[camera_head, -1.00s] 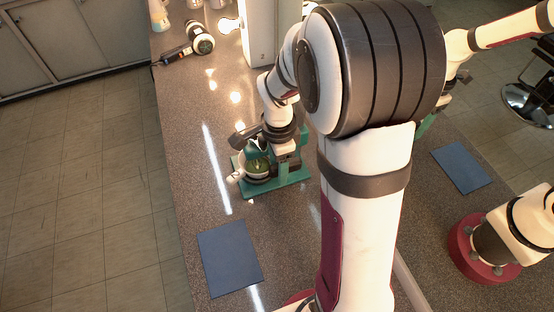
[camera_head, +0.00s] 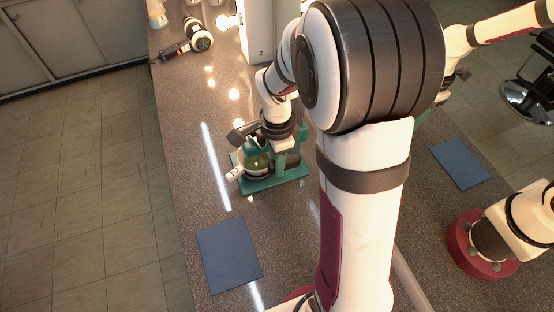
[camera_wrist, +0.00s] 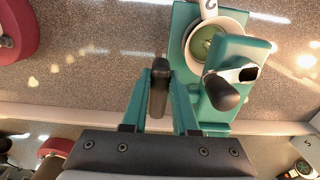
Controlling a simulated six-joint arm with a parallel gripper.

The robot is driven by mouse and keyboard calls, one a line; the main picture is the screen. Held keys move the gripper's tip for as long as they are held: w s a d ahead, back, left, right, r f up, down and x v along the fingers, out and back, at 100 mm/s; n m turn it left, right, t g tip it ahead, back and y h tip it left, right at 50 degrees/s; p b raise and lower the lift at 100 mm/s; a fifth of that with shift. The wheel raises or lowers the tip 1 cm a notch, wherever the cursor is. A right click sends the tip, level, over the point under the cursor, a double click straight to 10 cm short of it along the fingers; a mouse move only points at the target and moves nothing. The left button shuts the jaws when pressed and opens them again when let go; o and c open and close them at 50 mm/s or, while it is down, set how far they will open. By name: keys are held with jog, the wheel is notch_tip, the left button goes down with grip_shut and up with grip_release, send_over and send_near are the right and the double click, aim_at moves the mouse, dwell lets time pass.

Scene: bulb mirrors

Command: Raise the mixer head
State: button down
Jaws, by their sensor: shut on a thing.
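The teal mixer (camera_head: 277,182) stands on the counter, its bowl (camera_head: 257,166) on its base with something green inside. The mixer head (camera_head: 252,144) is over the bowl and looks tilted, partly covered by my wrist. My gripper (camera_wrist: 159,84) is at the mixer, shut on a dark rounded bar (camera_wrist: 158,92) between its fingers. Whether this bar is joined to the head is unclear.
A blue mat (camera_head: 229,255) lies in front of the mixer. A mirror at right repeats the mat and arm. The counter's left edge drops to tiled floor.

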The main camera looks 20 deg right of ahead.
jog(key=shift+r, duration=0.1)
dwell(0.7)
notch_tip(320, 180, up, 9)
jog(key=shift+f, duration=0.1)
jog(key=c, duration=0.7)
grip_release()
notch_tip(320, 180, up, 16)
jog(key=shift+f, duration=0.15)
